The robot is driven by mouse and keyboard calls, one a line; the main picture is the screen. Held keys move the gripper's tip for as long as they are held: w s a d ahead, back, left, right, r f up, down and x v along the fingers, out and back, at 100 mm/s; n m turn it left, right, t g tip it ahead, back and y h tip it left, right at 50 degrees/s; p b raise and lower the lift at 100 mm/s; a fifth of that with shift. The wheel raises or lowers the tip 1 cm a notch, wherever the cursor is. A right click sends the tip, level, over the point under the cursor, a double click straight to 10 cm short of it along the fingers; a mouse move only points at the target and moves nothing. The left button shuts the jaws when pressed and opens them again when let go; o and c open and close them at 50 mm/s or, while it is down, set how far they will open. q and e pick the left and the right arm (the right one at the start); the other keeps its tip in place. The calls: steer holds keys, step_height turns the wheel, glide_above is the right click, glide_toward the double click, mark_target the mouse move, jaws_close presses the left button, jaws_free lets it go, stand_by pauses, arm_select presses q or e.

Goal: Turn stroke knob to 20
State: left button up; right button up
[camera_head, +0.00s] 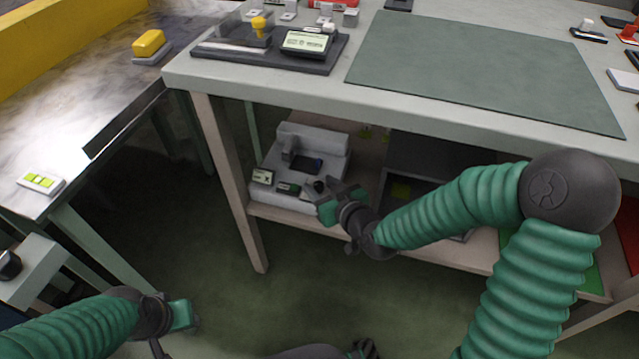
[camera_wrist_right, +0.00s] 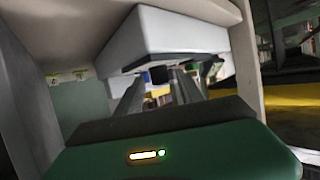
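A white machine (camera_head: 300,155) stands on the lower shelf under the workbench, with a small dark screen and labels on its front. A small dark round knob (camera_head: 319,186) sits at its front right; I take it for the stroke knob, but its scale is too small to read. My right gripper (camera_head: 331,199) is at this knob, fingers pointing at the machine. In the right wrist view the fingers (camera_wrist_right: 160,97) are apart, with the dark knob (camera_wrist_right: 158,75) between or just beyond their tips; contact is unclear. My left gripper (camera_head: 182,315) is low at the left, away from the machine.
The shelf board (camera_head: 262,211) and a table leg (camera_head: 228,180) lie close to the machine. The benchtop (camera_head: 440,105) is above, with a green mat (camera_head: 480,70) and small devices. Dark boxes stand right of the machine. The floor in front is clear.

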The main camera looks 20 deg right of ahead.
steer(key=shift+a, duration=0.1)
jaws_close()
